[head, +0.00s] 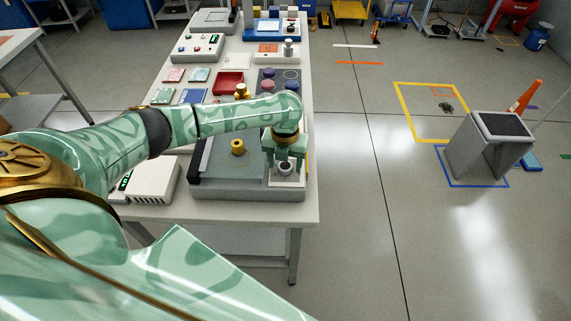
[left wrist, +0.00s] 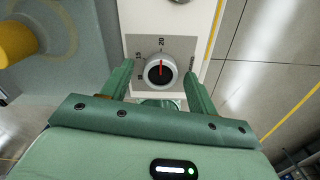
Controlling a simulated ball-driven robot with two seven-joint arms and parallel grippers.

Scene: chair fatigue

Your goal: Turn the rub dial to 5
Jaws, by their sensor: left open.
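The rub dial (left wrist: 161,70) is a round knob with a silver rim and dark centre on a grey scale plate (left wrist: 137,43). Its red pointer points up in the left wrist view, toward the mark 20. A 15 reads to the upper left; the other marks are partly hidden or too small to read surely. In the head view the dial (head: 285,168) sits at the right end of the grey test machine (head: 215,178). My left gripper (head: 285,158) is above it, pointing down. Its open fingers (left wrist: 158,75) stand on either side of the dial, apart from it.
A yellow knob (head: 237,147) stands on the machine left of my gripper. A white box (head: 153,180) is further left. A red tray (head: 228,83) and several colored samples lie behind my arm. The table's right edge is close to the dial.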

